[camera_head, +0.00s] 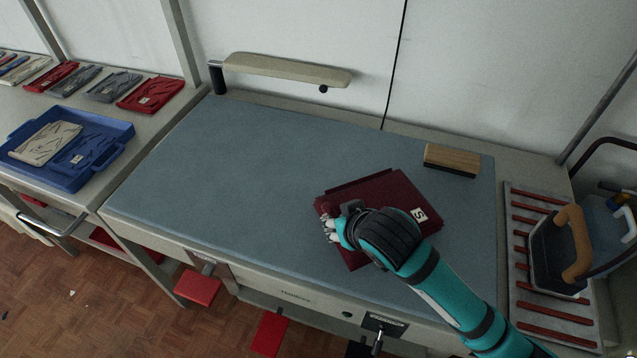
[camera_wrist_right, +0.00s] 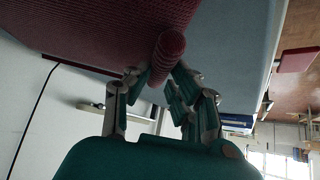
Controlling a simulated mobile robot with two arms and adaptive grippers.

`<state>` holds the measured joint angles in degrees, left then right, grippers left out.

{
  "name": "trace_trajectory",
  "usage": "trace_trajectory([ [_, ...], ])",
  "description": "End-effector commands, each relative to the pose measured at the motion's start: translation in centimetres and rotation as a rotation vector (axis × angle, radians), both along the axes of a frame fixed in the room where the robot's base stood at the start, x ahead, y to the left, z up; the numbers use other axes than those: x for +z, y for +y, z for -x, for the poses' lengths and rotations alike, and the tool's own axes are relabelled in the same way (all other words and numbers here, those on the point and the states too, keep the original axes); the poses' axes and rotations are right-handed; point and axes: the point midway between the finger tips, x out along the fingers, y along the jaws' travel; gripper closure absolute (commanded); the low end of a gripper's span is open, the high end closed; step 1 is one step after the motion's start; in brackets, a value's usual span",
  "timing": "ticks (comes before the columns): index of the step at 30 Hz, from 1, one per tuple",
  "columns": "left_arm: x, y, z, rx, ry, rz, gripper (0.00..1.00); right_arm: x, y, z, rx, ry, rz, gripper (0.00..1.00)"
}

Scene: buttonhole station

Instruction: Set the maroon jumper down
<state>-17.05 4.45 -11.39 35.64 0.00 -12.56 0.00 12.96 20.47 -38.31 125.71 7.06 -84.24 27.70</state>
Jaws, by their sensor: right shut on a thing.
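The maroon jumper (camera_head: 398,188) is a folded, flat bundle with a white tag marked S, at the right half of the blue-grey pressing table (camera_head: 230,165). My right gripper (camera_head: 328,225) is at the jumper's left edge, shut on a rolled bit of it. In the right wrist view the fingers (camera_wrist_right: 160,80) pinch a maroon roll (camera_wrist_right: 168,52), and the knitted jumper (camera_wrist_right: 100,25) spreads above. I cannot tell from the head view whether the jumper touches the table or hangs just above it. My left gripper is not in view.
A wooden brush (camera_head: 452,158) lies at the table's back right. An iron (camera_head: 560,250) stands on a red-striped rest (camera_head: 525,300) at right. A padded arm board (camera_head: 290,70) spans the back. A blue tray (camera_head: 70,175) of folded clothes is at left. The table's left half is clear.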

Motion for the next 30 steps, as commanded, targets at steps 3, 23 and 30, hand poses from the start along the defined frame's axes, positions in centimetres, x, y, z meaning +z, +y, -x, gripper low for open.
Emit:
trace_trajectory([
  [3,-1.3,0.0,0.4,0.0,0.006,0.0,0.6,0.8,6.9,-1.5,0.21,-0.013,0.002,1.0],
  [23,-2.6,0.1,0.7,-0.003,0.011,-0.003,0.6,3.8,20.1,-0.2,0.831,-0.002,0.006,1.0],
  [30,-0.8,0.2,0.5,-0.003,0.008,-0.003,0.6,3.2,13.4,-0.3,0.826,-0.001,0.006,1.0],
])
